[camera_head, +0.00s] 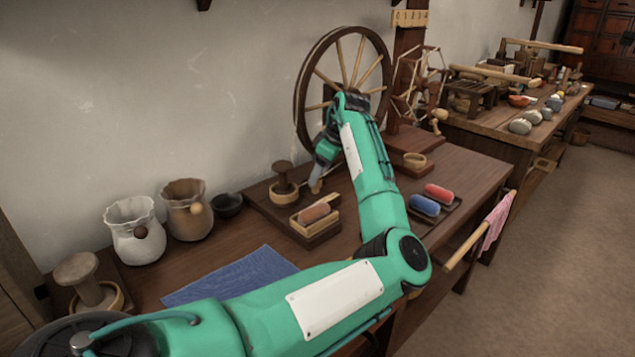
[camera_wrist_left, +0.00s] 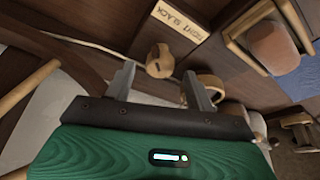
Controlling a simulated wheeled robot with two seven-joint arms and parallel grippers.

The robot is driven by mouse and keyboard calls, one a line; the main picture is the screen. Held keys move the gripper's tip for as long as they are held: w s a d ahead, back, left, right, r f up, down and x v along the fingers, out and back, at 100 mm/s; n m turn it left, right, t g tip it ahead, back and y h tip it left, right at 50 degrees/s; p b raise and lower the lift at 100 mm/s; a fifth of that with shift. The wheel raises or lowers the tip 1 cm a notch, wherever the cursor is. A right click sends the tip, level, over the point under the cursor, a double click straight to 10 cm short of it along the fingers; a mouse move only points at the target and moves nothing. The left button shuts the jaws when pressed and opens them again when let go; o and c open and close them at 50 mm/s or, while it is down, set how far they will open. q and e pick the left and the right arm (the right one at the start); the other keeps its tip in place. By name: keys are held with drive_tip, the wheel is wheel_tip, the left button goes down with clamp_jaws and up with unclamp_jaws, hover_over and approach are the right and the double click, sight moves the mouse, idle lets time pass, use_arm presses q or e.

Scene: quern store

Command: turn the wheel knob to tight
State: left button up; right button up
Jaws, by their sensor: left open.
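The wooden wheel knob (camera_wrist_left: 160,59) shows in the left wrist view beside a tan label (camera_wrist_left: 176,24) with the words tight and slack, partly cut off. My left gripper (camera_wrist_left: 158,72) is open, with its two fingers apart and the knob in line with the gap between them. I cannot tell whether either finger touches it. In the head view my left gripper (camera_head: 317,182) points down at the table near the foot of the big spoked spinning wheel (camera_head: 301,85). The knob's turn position is not clear. My right gripper is not in view.
A box with a brown roll (camera_head: 314,213) and a wooden stamp in a ring (camera_head: 284,190) stand close to the gripper. Blue and red rolls (camera_head: 437,193) lie to the right. Pots (camera_head: 135,230) and a blue cloth (camera_head: 232,275) are to the left.

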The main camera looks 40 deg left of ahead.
use_arm(q)
drive_tip(key=shift+x, duration=1.25)
drive_tip(key=c, duration=1)
drive_tip(key=shift+o, duration=0.2)
